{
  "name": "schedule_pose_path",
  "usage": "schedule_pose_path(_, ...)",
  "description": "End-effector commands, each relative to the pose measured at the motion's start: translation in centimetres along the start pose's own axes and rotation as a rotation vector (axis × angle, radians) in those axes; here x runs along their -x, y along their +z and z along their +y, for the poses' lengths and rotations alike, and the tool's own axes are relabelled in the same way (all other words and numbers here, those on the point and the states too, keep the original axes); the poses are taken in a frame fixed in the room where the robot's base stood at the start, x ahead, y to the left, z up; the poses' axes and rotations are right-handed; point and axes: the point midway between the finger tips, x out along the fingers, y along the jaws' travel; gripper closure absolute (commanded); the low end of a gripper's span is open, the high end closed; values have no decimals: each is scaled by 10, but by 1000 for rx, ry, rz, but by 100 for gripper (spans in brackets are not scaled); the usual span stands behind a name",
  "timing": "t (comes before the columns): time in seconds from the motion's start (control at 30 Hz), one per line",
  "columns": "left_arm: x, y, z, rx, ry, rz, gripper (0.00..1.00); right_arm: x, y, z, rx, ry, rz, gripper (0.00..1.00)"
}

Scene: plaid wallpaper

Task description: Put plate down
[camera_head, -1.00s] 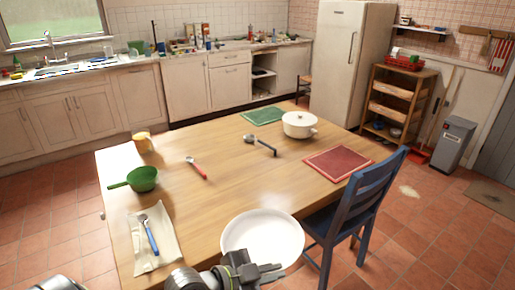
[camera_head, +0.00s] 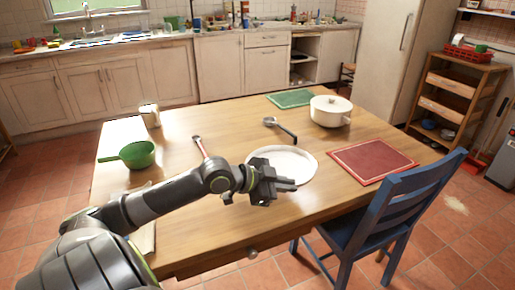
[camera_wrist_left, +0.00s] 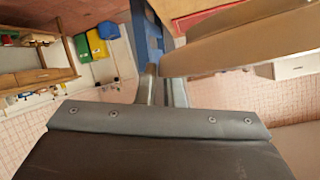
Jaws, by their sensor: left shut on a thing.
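The white plate (camera_head: 293,161) is over the front middle of the wooden table (camera_head: 225,235), and its near edge is hidden behind my left gripper (camera_head: 280,185). My left gripper is shut on the plate's near rim. The plate looks about level; I cannot tell whether it touches the tabletop. In the left wrist view the fingers (camera_wrist_left: 165,82) show close together, and the plate cannot be made out clearly. My right gripper is not in view.
A red-handled utensil (camera_head: 200,146) and a green pan (camera_head: 135,154) are to the left. A blue chair (camera_head: 390,210) stands at the right front.

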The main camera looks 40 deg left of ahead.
Motion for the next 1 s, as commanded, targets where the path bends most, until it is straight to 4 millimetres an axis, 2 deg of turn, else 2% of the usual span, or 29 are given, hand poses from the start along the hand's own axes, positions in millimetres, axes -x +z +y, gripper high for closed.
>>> schedule_pose_path(0.03, -1, 3, -9, -5, -12, -3, 100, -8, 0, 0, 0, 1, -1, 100)
schedule_pose_path(0.1, 0, 1, -18, -1, -21, -3, 100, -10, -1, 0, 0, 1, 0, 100)
schedule_pose_path(0.23, -2, 5, -24, 7, -29, -4, 100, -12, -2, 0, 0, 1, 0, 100)
schedule_pose_path(0.5, -21, 44, -9, 10, -29, -4, 100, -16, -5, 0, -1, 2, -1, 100)
schedule_pose_path(0.67, -27, 57, -4, 9, -30, -4, 100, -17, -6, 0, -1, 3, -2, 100)
schedule_pose_path(0.83, -38, 78, 4, 10, -30, -5, 100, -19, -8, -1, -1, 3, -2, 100)
schedule_pose_path(1.0, -40, 84, 6, 5, -30, -4, 100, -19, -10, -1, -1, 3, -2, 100)
